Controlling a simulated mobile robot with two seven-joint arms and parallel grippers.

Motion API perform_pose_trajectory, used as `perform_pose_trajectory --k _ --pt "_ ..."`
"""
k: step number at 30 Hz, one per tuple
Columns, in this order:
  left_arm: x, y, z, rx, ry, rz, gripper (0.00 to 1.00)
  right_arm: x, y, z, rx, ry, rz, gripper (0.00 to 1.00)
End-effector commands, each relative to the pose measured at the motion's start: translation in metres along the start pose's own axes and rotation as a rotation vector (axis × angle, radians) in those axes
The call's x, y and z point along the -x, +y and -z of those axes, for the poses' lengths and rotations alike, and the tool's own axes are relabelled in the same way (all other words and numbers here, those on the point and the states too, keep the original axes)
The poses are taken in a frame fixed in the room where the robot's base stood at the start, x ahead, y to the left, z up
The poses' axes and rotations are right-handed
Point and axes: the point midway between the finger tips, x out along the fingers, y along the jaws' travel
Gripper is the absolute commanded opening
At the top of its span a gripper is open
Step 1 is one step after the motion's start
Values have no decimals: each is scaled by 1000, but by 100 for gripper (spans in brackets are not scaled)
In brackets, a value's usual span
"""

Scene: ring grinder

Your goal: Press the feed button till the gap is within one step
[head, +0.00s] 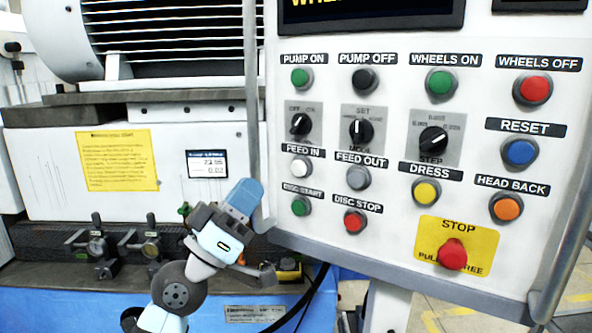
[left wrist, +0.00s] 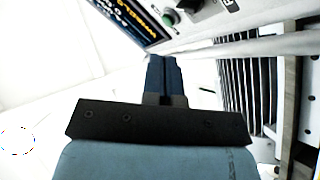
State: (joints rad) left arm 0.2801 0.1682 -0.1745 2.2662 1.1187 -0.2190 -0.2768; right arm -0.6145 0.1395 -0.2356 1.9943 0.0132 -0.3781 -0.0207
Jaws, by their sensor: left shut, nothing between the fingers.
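The control panel (head: 400,215) fills the right of the head view. The FEED IN button (head: 300,166) is white, and the FEED OUT button (head: 358,178) is grey to its right. A small readout (head: 207,163) on the machine shows two lines; the lower one seems to read 0.02. My left gripper (head: 246,194) is shut and empty, its blue fingertips near the panel's lower left edge, below and left of FEED IN, apart from it. Its closed fingers also show in the left wrist view (left wrist: 163,75). My right gripper is not in view.
A grey handrail (head: 252,100) runs along the panel's left edge, between my left gripper and the buttons. The DISC START button (head: 300,206) is below FEED IN. The red STOP button (head: 452,254) is at the lower right. Dial gauges (head: 97,246) stand at the lower left.

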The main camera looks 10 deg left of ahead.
Motion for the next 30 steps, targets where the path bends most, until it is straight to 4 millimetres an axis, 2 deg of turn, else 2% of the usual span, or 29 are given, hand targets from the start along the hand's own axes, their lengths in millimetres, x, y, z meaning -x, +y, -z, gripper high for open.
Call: perform_pose_trajectory --k 5,21,30 --pt "-7 -6 -7 -1 0 0 0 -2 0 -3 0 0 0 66" --pt "-54 -40 -42 -1 0 0 0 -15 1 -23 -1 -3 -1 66" --pt "-61 -44 -45 0 0 0 0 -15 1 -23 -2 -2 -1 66"
